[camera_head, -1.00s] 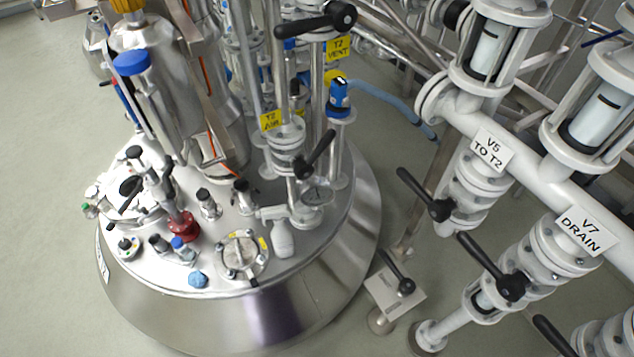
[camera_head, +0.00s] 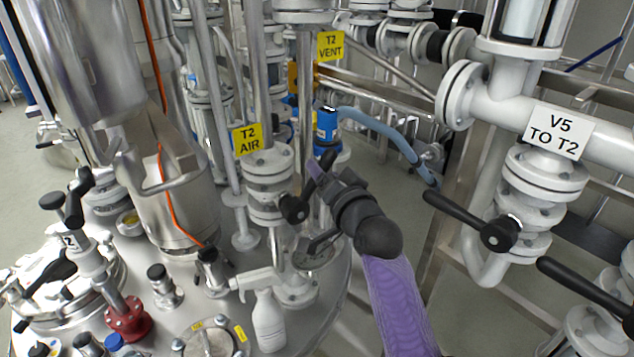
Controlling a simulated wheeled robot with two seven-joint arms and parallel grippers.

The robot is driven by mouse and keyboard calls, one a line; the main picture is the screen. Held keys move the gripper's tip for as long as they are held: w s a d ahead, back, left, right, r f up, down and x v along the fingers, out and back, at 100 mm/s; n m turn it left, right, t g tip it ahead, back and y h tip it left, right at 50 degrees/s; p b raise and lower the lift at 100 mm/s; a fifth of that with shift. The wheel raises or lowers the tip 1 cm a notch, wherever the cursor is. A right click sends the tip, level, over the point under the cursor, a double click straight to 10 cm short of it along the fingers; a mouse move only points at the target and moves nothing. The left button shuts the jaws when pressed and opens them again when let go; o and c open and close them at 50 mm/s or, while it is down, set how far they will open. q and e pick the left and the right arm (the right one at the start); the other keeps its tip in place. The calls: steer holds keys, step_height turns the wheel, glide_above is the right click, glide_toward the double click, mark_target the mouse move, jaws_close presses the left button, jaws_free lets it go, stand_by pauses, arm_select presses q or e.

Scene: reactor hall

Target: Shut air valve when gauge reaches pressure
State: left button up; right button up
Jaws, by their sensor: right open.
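The T2 air valve (camera_head: 268,188) is a white flanged valve on a vertical pipe, under a yellow "T2 AIR" label (camera_head: 247,140). Its black handle (camera_head: 295,208) has a hub on the right side and a lever slanting up to the right. My right gripper (camera_head: 322,176), on a purple arm from below, is open at the lever's upper part; whether it touches the lever is unclear. A round gauge (camera_head: 316,252) stands low beside the valve, its face steeply angled and its reading not legible. My left gripper is out of view.
A "V5 TO T2" valve (camera_head: 540,200) with a black lever (camera_head: 455,210) is on the right. A "T2 VENT" label (camera_head: 330,46) hangs behind. A white spray bottle (camera_head: 268,318) stands on the vessel lid. A blue hose (camera_head: 375,132) runs behind my gripper.

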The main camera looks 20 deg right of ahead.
steer(key=shift+w+a+b, duration=0.1)
steer(key=shift+w+b, duration=0.3)
steer(key=shift+w, duration=0.75)
jaws_close()
steer(key=shift+f, duration=0.1)
stand_by(0.4)
